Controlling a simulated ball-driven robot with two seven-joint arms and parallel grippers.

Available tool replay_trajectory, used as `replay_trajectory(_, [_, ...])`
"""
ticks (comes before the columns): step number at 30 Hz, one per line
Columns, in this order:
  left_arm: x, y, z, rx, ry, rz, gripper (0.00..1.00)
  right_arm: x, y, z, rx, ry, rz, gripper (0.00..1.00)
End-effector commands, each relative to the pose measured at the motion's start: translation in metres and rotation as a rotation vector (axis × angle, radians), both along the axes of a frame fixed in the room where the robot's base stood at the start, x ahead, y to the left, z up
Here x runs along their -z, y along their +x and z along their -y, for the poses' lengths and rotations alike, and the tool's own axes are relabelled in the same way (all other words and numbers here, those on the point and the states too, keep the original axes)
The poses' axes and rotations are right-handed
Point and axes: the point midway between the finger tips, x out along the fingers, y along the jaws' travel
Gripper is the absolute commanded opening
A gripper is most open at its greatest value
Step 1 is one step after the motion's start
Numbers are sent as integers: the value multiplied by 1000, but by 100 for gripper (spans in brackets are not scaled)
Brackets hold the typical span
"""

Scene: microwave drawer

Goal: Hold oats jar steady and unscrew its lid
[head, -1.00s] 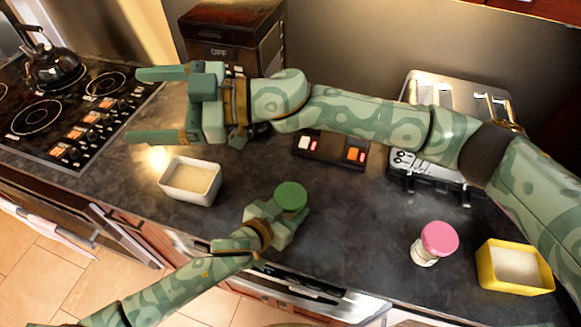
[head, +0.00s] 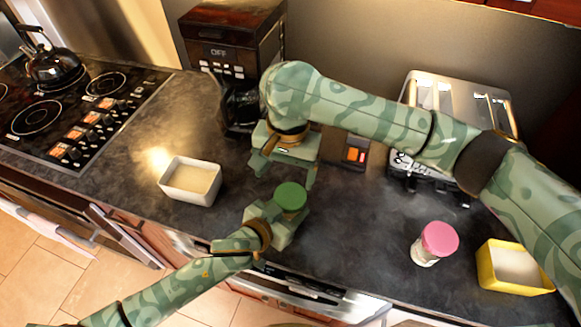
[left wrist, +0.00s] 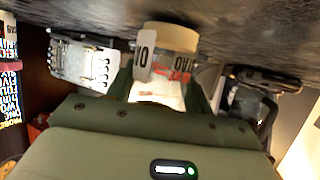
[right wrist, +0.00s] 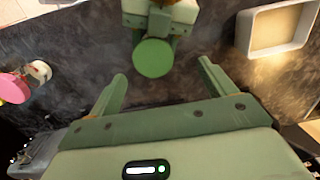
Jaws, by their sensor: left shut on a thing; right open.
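The oats jar's green lid (head: 290,196) shows near the counter's front edge; the jar below it is mostly hidden from the head. My left gripper (head: 283,217) is shut on the jar's body. In the left wrist view the jar's pale body (left wrist: 160,90) with a printed label, partly readable, sits between the fingers. My right gripper (head: 282,172) is open and empty, just behind and above the lid, fingers pointing down and toward the front. In the right wrist view the green lid (right wrist: 153,58) lies ahead of the open fingers, apart from them.
A white tub (head: 190,190) stands left of the jar. A pink-lidded jar (head: 438,240) and a yellow tub (head: 515,268) stand to the right. A coffee maker (head: 235,45) and a toaster (head: 460,95) are at the back. The stove (head: 70,105) is far left.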

Motion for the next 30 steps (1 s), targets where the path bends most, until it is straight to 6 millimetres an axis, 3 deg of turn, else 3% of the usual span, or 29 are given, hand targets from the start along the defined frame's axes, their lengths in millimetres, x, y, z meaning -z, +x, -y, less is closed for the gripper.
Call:
replay_trajectory(5, [0, 0, 0, 0, 1, -1, 0, 6, 4, 12, 39, -66, 21, 83])
replay_trajectory(19, [0, 0, 0, 0, 1, -1, 0, 75, 4, 12, 50, -64, 21, 83])
replay_trajectory(30, [0, 0, 0, 0, 1, -1, 0, 81, 5, 12, 48, -64, 24, 80])
